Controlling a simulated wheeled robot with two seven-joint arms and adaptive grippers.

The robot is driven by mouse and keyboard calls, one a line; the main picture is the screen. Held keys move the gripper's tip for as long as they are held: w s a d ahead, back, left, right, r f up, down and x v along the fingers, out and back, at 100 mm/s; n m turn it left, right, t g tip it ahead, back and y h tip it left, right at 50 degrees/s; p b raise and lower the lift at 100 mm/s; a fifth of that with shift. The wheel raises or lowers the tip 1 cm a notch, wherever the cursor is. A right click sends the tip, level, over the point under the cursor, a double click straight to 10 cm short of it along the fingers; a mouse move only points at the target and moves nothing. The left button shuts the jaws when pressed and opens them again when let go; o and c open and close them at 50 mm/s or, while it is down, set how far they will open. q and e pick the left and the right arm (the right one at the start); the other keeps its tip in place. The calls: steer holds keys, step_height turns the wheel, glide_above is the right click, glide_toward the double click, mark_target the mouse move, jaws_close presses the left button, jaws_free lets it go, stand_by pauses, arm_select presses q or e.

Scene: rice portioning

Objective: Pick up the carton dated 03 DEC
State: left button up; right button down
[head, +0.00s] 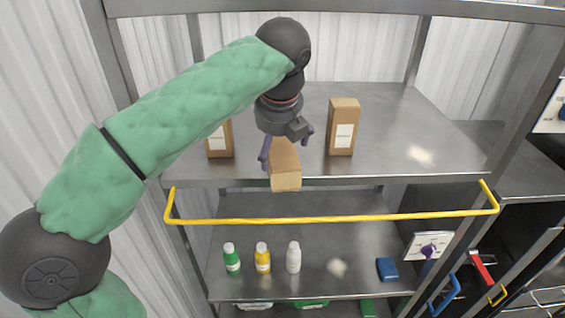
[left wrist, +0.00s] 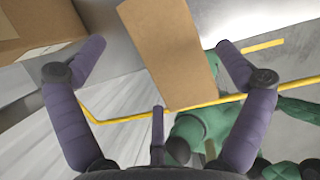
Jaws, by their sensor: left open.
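Three brown cartons are on the upper metal shelf (head: 400,125). The left carton (head: 227,141) and the right carton (head: 343,112) stand upright with white labels facing front. Their print is too small to read, so I cannot tell which is dated 03 DEC. The middle carton (head: 286,180) appears tilted towards the front edge, with no label showing. My left gripper (head: 285,147) is open over it, one finger on each side. In the left wrist view this carton (left wrist: 165,50) lies between the spread fingers (left wrist: 160,46), with gaps visible. My right gripper is out of view.
A yellow rail (head: 335,218) crosses in front, below the upper shelf. Green (head: 232,261), yellow (head: 262,261) and white (head: 293,260) bottles and a blue item (head: 387,269) are on the lower shelf. Another carton (left wrist: 35,22) is close beside the left finger in the wrist view.

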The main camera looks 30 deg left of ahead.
mark_target(277, 151)
arm_select(q)
steer(key=x, duration=0.6)
steer(key=shift+f, duration=0.2)
stand_by(0.8)
steer(key=c, duration=1.3)
